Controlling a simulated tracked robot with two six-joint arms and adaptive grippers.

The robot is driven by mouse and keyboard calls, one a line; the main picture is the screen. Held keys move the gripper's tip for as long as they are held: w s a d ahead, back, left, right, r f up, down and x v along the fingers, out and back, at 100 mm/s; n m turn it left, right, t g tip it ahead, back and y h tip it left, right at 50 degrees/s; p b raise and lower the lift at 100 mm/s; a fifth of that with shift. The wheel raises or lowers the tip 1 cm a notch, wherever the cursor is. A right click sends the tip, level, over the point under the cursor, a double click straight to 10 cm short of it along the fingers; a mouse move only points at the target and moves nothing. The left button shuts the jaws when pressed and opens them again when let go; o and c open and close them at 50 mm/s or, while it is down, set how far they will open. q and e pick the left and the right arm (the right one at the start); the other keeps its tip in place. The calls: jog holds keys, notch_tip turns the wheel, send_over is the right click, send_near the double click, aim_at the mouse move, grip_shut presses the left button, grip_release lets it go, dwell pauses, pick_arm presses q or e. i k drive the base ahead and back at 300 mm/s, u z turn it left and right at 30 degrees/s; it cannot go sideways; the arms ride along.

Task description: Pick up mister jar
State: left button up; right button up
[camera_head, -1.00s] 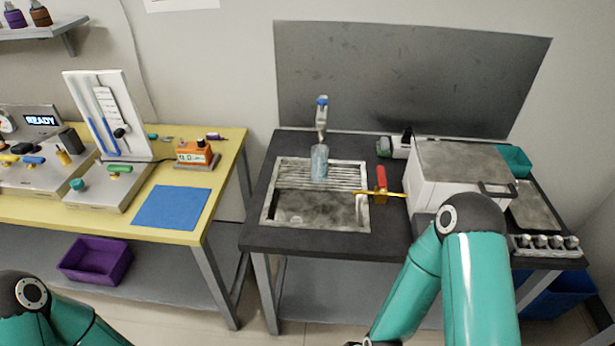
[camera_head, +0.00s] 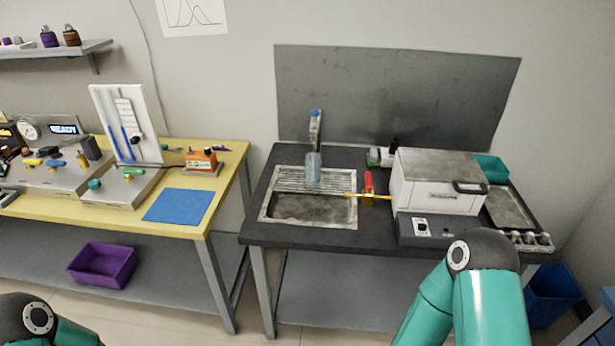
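A clear bluish jar (camera_head: 313,172), which looks like the mister jar, stands upright on the ribbed back part of the sink (camera_head: 310,226). A grey upright piece with a blue top (camera_head: 315,130) rises directly behind or above it; I cannot tell whether they are joined. Both my teal arms show only as links at the bottom of the view, one at the lower left corner and one at the lower right. Neither gripper is in view, and nothing of mine is near the jar.
A red-handled yellow valve (camera_head: 369,186) sticks out at the sink's right edge, beside a white box oven (camera_head: 440,185). Small bottles (camera_head: 382,155) stand behind. The yellow table (camera_head: 120,216) at left holds instruments and a blue mat (camera_head: 178,206). A gap separates the tables.

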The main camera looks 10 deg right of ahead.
aim_at(313, 170)
jog(key=z, duration=0.1)
jog(key=i, duration=0.9)
jog(key=u, duration=0.05)
